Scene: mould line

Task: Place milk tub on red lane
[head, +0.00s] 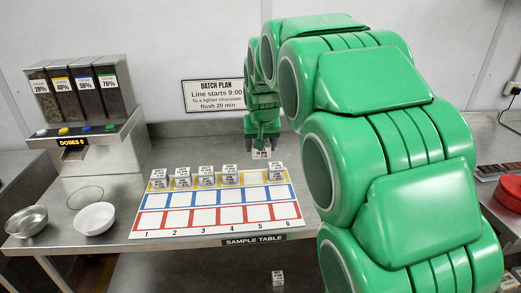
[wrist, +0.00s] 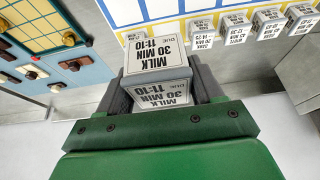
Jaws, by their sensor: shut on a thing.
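My gripper (head: 262,140) is shut on a small white-grey milk tub (head: 261,154), held behind the far edge of the lane board. In the wrist view the tub (wrist: 157,60) sits between the fingers (wrist: 160,92), its label reading MILK 30 MIN, 11:10. The red lane (head: 218,227) is the nearest row of the board, with squares over numbers 1 to 6; its visible squares are empty.
Several labelled tubs (head: 207,181) stand on the yellow back lane (head: 254,178). The blue middle lane (head: 203,196) looks empty. Two bowls (head: 94,219) and a dispenser (head: 104,156) stand left.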

